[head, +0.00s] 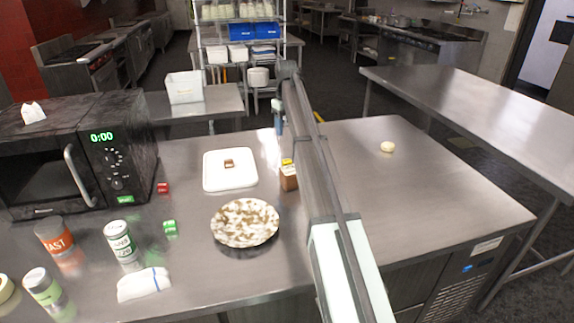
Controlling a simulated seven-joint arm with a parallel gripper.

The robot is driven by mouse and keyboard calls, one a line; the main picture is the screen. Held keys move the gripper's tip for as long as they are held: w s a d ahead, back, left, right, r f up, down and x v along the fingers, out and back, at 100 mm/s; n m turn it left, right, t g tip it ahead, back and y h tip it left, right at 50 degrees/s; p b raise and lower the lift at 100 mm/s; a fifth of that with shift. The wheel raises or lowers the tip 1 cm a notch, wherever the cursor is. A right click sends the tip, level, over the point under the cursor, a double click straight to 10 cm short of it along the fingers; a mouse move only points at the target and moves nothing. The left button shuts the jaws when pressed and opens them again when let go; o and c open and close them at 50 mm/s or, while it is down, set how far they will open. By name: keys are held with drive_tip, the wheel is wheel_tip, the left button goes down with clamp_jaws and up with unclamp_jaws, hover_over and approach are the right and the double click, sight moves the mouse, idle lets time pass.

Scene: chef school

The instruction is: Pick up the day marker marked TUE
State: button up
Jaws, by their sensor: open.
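Several small coloured blocks that look like day markers are on and around the counter's work area: a red block (163,188) beside the microwave, a green block (169,227) left of the plate, and a brown block (229,163) on the white board (214,184). Their lettering is too small to read, so I cannot tell which is TUE. My arm reaches away from the camera over the counter, right of the board. My gripper's fingers are not clearly visible; a small bluish part by the arm's far end is too unclear to name.
A speckled plate (245,222) and a brown carton (289,178) with a yellow top stand near my arm. The microwave (75,150), several cans including an orange-labelled one (54,235), and a folded white cloth (144,284) fill the left. The counter's right is mostly clear, with a pale round item (387,147).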

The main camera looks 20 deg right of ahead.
sight(287, 160)
drive_tip(key=f+m, duration=0.4)
drive_tip(key=m, duration=0.3)
drive_tip(key=f+m, duration=0.5)
drive_tip(key=m, duration=0.2)
drive_tip(key=s+f+m, duration=0.1)
drive_tip(key=f+m, duration=0.4)
drive_tip(key=m, duration=0.2)
drive_tip(key=shift+m, duration=0.3)
drive_tip(key=shift+c, duration=0.2)
clamp_jaws()
idle(0.5)
